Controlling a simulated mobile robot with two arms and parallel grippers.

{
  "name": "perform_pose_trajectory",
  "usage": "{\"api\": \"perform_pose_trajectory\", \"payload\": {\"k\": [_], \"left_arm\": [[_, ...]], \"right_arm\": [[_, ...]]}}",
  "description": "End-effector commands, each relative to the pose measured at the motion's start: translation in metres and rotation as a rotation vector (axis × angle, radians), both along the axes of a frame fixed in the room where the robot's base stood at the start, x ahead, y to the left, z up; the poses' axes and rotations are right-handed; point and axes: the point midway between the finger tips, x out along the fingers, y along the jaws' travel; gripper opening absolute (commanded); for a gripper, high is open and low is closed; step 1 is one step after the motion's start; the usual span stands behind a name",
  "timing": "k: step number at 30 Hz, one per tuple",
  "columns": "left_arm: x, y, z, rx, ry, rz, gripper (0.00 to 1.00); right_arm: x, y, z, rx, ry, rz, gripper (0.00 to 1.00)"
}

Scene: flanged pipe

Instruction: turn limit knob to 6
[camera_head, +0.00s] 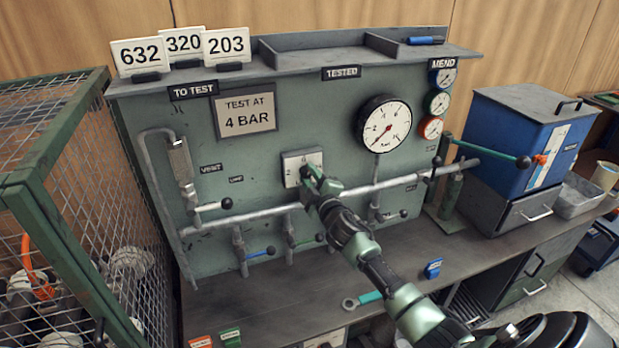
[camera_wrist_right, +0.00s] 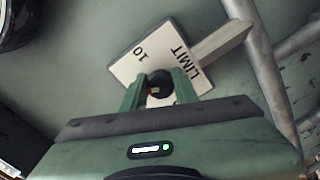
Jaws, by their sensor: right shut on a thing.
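The limit knob's white plate (camera_head: 291,164) is on the green panel, left of the large gauge. In the right wrist view, the plate (camera_wrist_right: 180,37) shows the word LIMIT and the number 10. The dark round knob (camera_wrist_right: 160,84) sits between the two green fingers of my right gripper (camera_wrist_right: 160,88), which is shut on it. In the head view my right gripper (camera_head: 309,174) covers the knob and the plate's lower right part. The knob's pointer is hidden, so its setting cannot be read. My left gripper is not in view.
A pipe (camera_head: 270,211) with several valve levers runs below the plate. A large gauge (camera_head: 384,124) is to its right. A sign (camera_head: 247,111) reads TEST AT 4 BAR. A wire cage (camera_head: 90,200) stands at left.

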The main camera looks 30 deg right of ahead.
Motion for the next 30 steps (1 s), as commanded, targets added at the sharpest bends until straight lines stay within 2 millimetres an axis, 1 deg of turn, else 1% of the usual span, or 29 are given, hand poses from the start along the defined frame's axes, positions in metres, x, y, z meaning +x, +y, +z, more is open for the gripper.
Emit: {"api": "perform_pose_trajectory", "payload": {"k": [6, 15, 21, 30], "left_arm": [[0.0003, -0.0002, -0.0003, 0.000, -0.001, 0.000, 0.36], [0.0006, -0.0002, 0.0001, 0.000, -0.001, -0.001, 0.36], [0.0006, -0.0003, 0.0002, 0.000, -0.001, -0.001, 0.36], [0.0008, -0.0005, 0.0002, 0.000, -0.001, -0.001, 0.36]], "right_arm": [[0.0000, 0.0005, 0.0009, -0.187, 0.045, 0.002, 0.00], [-0.0001, 0.0005, 0.0015, -0.368, 0.089, 0.002, 0.00], [-0.0001, 0.0009, 0.0014, -0.433, 0.105, 0.004, 0.00], [-0.0001, 0.0010, 0.0013, -0.459, 0.111, 0.003, 0.00]]}}
